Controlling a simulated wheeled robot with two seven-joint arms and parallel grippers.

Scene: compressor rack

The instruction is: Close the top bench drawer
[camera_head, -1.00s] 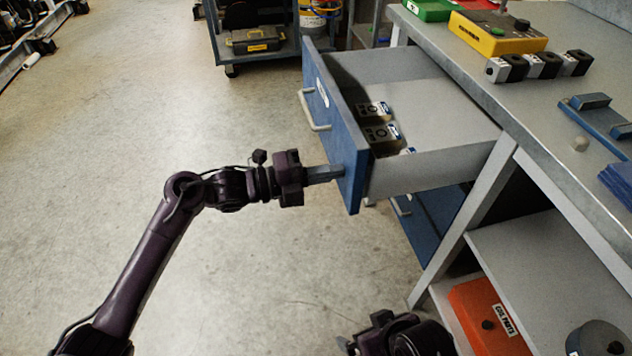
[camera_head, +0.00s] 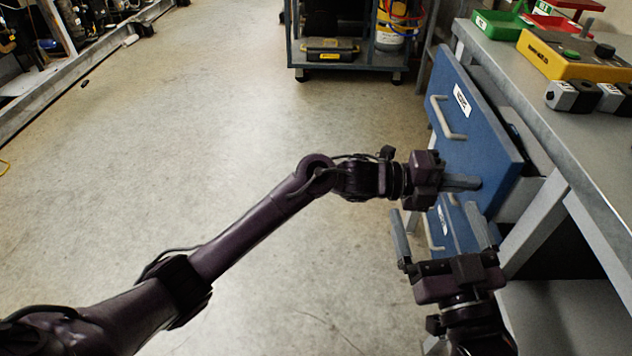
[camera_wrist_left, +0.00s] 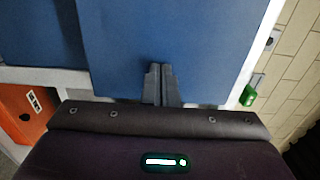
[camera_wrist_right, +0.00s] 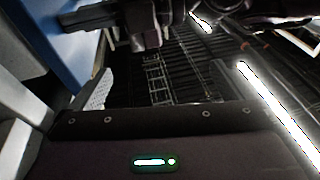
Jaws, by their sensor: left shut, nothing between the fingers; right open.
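The top bench drawer has a blue front (camera_head: 465,125) with a pale bar handle (camera_head: 446,118) and a white label. It stands partly out from the bench, with a short stretch of its grey side (camera_head: 522,198) showing. My left gripper (camera_head: 478,182) is shut and empty, its fingertips against the lower right part of the drawer front. In the left wrist view, the shut fingers (camera_wrist_left: 161,68) meet the blue panel (camera_wrist_left: 185,40). My right gripper (camera_head: 442,228) is open and empty, below the left one, in front of the lower blue drawer (camera_head: 455,225).
The grey bench top (camera_head: 500,75) carries a yellow control box (camera_head: 570,55), a green tray (camera_head: 503,25) and small dark-and-grey blocks. A cart (camera_head: 350,62) with a black-and-yellow case stands behind.

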